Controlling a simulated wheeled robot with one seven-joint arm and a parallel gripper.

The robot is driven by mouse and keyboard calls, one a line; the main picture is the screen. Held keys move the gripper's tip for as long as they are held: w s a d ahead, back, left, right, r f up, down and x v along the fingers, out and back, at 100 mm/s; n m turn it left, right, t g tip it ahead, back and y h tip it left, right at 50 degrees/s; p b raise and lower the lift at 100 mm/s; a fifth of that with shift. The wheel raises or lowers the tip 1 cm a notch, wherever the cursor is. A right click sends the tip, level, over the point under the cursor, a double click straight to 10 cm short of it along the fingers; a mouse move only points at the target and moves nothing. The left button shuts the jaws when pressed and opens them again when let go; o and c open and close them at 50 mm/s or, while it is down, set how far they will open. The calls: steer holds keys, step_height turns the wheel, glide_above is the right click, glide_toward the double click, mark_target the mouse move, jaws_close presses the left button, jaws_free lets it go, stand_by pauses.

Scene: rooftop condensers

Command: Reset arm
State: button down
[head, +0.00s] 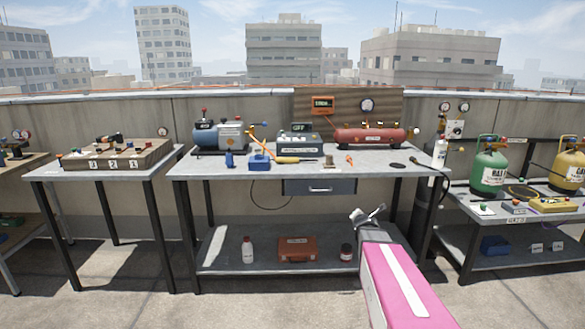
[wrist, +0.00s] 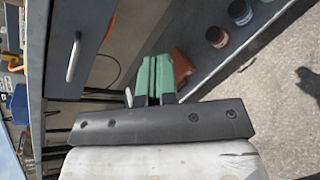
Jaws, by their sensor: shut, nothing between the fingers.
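My gripper (head: 367,214) hangs in front of the middle workbench, right of its drawer and below the tabletop, in the head view. In the wrist view its green-padded fingers (wrist: 155,76) are pressed together with nothing between them. My arm, pink and white, reaches up from the lower right of the head view. The gripper appears clear of the bench, though the exact gap cannot be told.
The workbench (head: 228,174) carries a blue pump (head: 206,137), a red tank (head: 367,138) and small tools. A closed drawer (head: 320,187) hangs below. An orange case (head: 297,250) and bottles stand on its shelf. Gas cylinders (head: 489,167) stand right. The front floor is open.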

steer(key=s+a+f+m+g+y, duration=0.1)
steer(key=s+a+f+m+g, duration=0.2)
steer(key=s+m, duration=0.5)
steer(key=s+a+f+m+g, duration=0.3)
steer(key=s+a+m+g, duration=0.3)
steer(key=s+m, duration=0.3)
steer(key=s+a+f+m+g+y, duration=0.1)
steer(key=s+a+f+m+g, duration=0.3)
steer(key=s+m, duration=0.4)
steer(key=shift+s+a+m+g+y, duration=0.35)
steer(key=shift+s+g, duration=0.25)
steer(key=shift+s, duration=0.45)
